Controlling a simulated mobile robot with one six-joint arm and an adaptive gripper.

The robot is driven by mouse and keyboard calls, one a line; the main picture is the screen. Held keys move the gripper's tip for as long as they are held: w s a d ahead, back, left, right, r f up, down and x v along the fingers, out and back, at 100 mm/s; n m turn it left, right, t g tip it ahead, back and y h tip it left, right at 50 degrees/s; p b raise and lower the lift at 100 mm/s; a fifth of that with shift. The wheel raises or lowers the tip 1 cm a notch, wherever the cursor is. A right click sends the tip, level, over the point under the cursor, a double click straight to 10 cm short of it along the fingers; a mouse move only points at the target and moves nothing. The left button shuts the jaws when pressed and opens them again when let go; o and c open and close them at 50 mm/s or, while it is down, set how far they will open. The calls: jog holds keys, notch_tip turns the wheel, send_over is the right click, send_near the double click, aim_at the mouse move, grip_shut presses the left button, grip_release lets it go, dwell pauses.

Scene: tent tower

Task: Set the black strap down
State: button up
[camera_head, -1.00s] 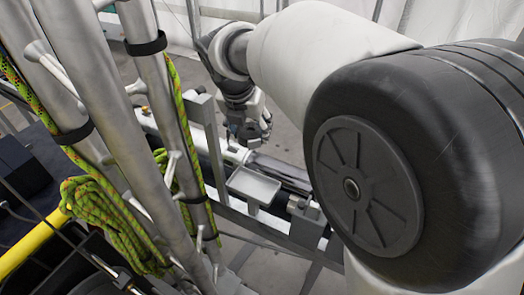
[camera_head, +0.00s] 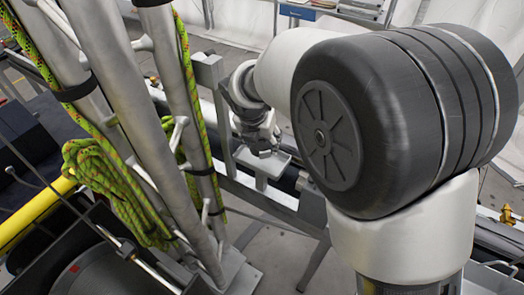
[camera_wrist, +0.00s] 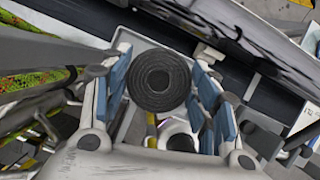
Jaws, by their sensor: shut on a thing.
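The black strap (camera_wrist: 159,81) is a tight round coil, seen from its flat side in the wrist view. It sits between the two blue-padded fingers of my gripper (camera_wrist: 166,92), which is shut on it. Behind the strap in the wrist view is a small grey tray (camera_wrist: 136,54). In the head view my gripper (camera_head: 266,148) is over the grey tray (camera_head: 272,165), and the strap cannot be made out there. I cannot tell whether the strap touches the tray.
Metal poles (camera_head: 110,85) with pegs stand left of my gripper. A green rope (camera_head: 105,185) hangs on them. A metal rail (camera_head: 265,200) runs below the tray. A yellow bar (camera_head: 35,215) is at far left.

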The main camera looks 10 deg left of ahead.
aim_at(262, 151)
notch_tip(262, 151, down, 4)
jog(key=shift+f+b, duration=0.2)
jog(key=shift+b, duration=0.4)
jog(key=shift+f, duration=0.1)
jog(key=o, duration=1.1)
